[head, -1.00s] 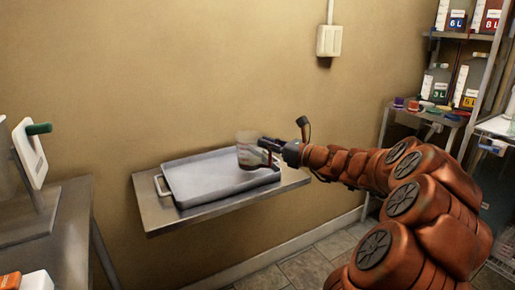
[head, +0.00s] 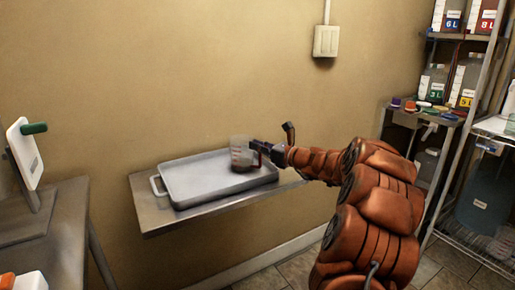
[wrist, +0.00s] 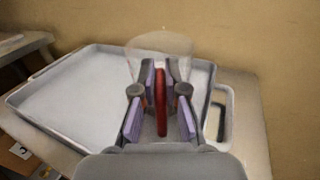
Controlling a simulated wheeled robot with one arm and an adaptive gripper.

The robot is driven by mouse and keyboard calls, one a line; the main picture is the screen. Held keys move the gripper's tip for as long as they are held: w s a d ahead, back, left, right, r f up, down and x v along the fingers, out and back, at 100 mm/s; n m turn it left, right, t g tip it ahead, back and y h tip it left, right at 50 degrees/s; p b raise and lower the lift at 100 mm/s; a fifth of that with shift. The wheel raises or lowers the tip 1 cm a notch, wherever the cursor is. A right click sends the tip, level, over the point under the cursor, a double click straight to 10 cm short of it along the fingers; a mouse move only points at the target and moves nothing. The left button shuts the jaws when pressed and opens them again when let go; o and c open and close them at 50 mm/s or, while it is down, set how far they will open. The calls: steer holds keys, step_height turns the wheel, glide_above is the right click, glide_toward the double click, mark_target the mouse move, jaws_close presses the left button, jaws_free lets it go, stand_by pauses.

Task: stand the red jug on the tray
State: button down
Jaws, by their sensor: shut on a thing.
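The red jug (head: 241,153) is a clear cup with a dark reddish lower part. It is upright over the right part of the grey metal tray (head: 190,186). I cannot tell whether its base touches the tray. My gripper (head: 257,149) comes from the right and is shut on the jug's handle. In the wrist view, the gripper's pads (wrist: 160,105) close on the red handle, and the jug's clear rim (wrist: 160,42) shows beyond them. The tray (wrist: 70,95) spreads left of the jug there. The jug's base is hidden by the gripper.
The tray lies on a metal wall shelf (head: 158,219), its left part empty. A bench with a scale-like device (head: 25,152) stands at left. A rack with labelled containers (head: 466,80) stands at right. A switch box (head: 326,41) is on the wall.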

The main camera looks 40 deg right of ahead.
stand_by(0.3)
steer(key=c, duration=1.2)
jaws_free()
steer(key=shift+r, duration=0.1)
steer(key=v, duration=1.2)
steer(key=shift+p, duration=0.4)
